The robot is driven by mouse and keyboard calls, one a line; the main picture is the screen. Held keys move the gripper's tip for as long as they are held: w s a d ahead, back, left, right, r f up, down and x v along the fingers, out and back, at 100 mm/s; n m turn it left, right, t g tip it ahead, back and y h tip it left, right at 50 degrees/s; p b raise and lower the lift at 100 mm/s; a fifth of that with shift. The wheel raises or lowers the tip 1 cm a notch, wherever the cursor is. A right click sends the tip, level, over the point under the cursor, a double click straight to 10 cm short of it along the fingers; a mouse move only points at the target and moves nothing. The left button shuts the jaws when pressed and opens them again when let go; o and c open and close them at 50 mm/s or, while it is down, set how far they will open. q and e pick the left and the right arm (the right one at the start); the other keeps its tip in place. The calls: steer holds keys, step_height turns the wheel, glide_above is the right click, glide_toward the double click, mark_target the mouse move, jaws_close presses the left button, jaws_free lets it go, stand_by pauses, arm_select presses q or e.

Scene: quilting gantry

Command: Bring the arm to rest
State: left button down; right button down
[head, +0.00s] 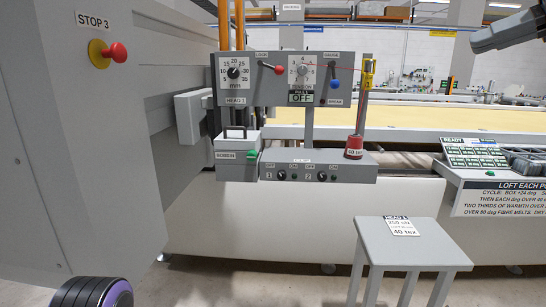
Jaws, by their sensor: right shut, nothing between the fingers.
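My left gripper is out of view.
A grey control head with dials and levers (262,94) stands in the middle, over a switch box (362,166) bearing a red cone (354,147). A grey stool (437,246) stands in front. A red stop button (117,53) is on the left cabinet. A green-labelled panel (474,153) lies right.

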steer(key=w+a+f+n+t+h, duration=0.1)
steer(key=w+a+f+n+h, duration=0.3)
steer(key=w+f+h, duration=1)
steer(key=w+a+f+n, duration=0.1)
steer(key=a+f+n, duration=0.15)
steer(key=f, duration=0.85)
steer(key=a+f+n, duration=0.2)
steer(key=f+n, duration=0.2)
steer(key=f, duration=0.7)
steer(key=w+a+f+n, duration=0.1)
steer(key=a+f+n, duration=0.2)
steer(key=f, duration=0.9)
steer(key=s+f+n+g+y, duration=0.1)
steer(key=s+f+n, duration=0.4)
steer(key=s+f, duration=0.5)
steer(key=s+f+n+y, duration=0.1)
steer(key=s+f+n, duration=0.55)
steer(key=f, duration=0.75)
steer(key=s+d+f+n+g, duration=0.1)
steer(key=s+d+f+g, duration=0.1)
steer(key=s, duration=0.6)
steer(key=s+d+f+n+g, duration=0.2)
steer(key=s+d+f, duration=0.2)
steer(key=s, duration=0.5)
steer(key=s+d+f+n+g+h, duration=0.1)
steer(key=s+d+f, duration=0.3)
steer(key=s, duration=0.4)
steer(key=shift+s+f+n+g, duration=0.25)
steer(key=shift+s+n+g, duration=0.05)
steer(key=shift+n+g, duration=0.2)
